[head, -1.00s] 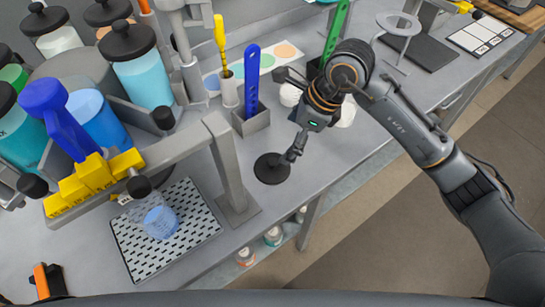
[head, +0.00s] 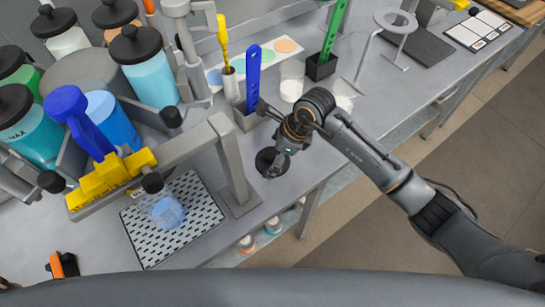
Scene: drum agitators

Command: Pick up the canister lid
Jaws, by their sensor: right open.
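The canister lid, a round black lid with a knob (head: 265,157), lies on the grey bench top near its front edge in the head view. My right gripper (head: 276,169) is open and pointing down right at the lid, covering part of it. Whether its fingers touch the lid or straddle the knob cannot be told. My left gripper is not in view.
A grey holder with a blue tool (head: 253,80) stands just behind the lid. Black-lidded jars (head: 150,75) crowd the back left. The bench's front edge is close.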

